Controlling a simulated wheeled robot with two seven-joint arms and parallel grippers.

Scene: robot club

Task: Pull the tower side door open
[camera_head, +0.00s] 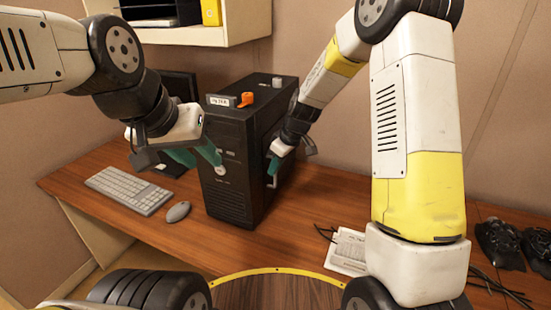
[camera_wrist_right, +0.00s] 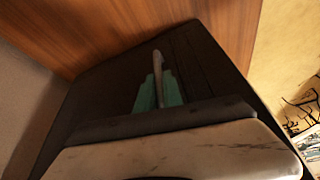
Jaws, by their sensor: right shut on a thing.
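The black computer tower (camera_head: 228,180) stands upright on the desk, its front facing me and its side door (camera_head: 262,170) on the right. A light handle (camera_head: 272,172) sits on that side; it also shows in the right wrist view (camera_wrist_right: 157,62). My right gripper (camera_head: 273,163) is at the side door, its teal fingers (camera_wrist_right: 158,92) shut on the handle. The door looks flush with the tower. My left gripper (camera_head: 196,157) is in front of the tower, its teal fingers apart, near the upper front; I cannot tell whether it touches it.
An orange piece (camera_head: 246,99) and a grey piece (camera_head: 277,82) stand on the tower's top, with a label. A keyboard (camera_head: 130,190) and mouse (camera_head: 178,211) lie to the left. Papers (camera_head: 347,250), cables and dark objects (camera_head: 500,243) lie to the right. A shelf (camera_head: 190,32) hangs above.

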